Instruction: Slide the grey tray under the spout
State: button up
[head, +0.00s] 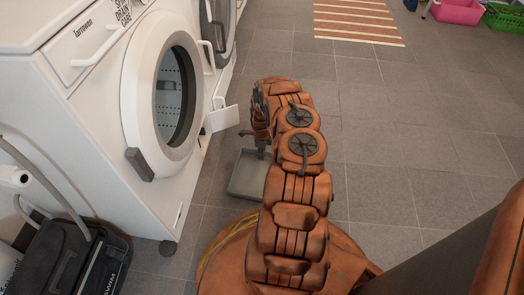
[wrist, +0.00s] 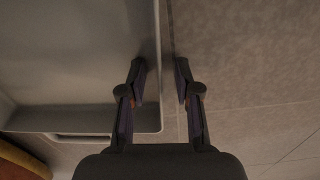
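The grey tray (head: 243,178) lies on the tiled floor beside the front of the white washing machine (head: 85,100), partly hidden by my arm. In the wrist view the tray (wrist: 75,60) fills the upper left. My gripper (wrist: 160,75) is open around the tray's right wall: one finger is on the inner side, the other on the outer side. A gap shows between the wall and the right finger; contact on the left is unclear. A small white flap (head: 221,118) stands open low on the machine's front. I cannot make out a spout.
The machine's round door (head: 165,90) is on the left. A black bag (head: 65,260) and a grey hose stand at the lower left. A striped rug (head: 357,22), a pink basket (head: 457,11) and a green basket (head: 505,17) lie far back.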

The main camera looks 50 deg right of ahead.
grip_shut()
dwell(0.3)
dwell(0.3)
